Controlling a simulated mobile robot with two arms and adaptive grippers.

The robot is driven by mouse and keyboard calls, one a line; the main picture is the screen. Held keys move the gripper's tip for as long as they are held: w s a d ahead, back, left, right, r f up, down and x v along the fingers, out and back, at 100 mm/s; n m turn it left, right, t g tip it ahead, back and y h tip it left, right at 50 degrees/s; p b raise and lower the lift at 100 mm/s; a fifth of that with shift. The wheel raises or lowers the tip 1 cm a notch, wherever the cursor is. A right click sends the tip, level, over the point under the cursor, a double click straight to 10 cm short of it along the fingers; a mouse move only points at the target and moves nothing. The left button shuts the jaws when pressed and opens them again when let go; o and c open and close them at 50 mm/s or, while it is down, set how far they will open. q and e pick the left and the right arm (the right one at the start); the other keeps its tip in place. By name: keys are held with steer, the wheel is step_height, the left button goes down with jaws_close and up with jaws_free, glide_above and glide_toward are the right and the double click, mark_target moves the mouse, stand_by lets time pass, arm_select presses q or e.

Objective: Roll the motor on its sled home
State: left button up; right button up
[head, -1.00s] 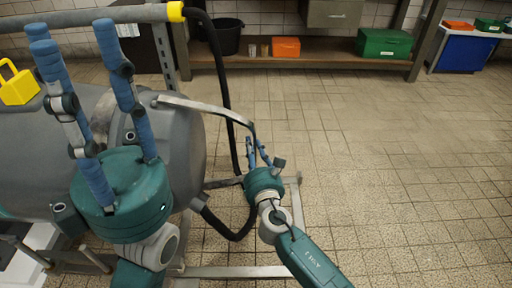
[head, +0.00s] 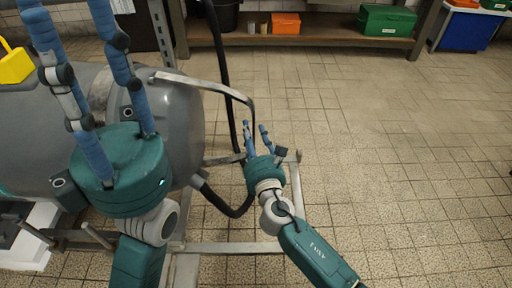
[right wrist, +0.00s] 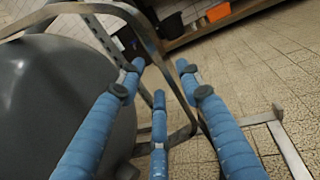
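The motor (head: 185,105) is a large grey cylinder at the left of the head view. Its sled (head: 232,247) is a pale metal frame low on the floor. A bent metal bar (head: 212,87) curves from the motor's upper side. My right gripper (head: 257,126) is beside the bar's lower bend, fingers pointing away. In the right wrist view its blue fingers (right wrist: 160,68) are spread and empty, with the bar (right wrist: 150,35) just beyond them; contact is unclear. My left gripper (head: 68,8) is large in front of the motor, fingers up and apart, tips partly cut off. It looks empty.
A black hose (head: 222,75) hangs past the motor's right side. A shelf (head: 320,40) along the back wall carries an orange box (head: 286,23) and a green case (head: 387,20). A yellow object (head: 14,65) is at far left. Tiled floor (head: 400,150) to the right is clear.

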steer(key=v, duration=0.8)
steer(key=shift+s, duration=0.2)
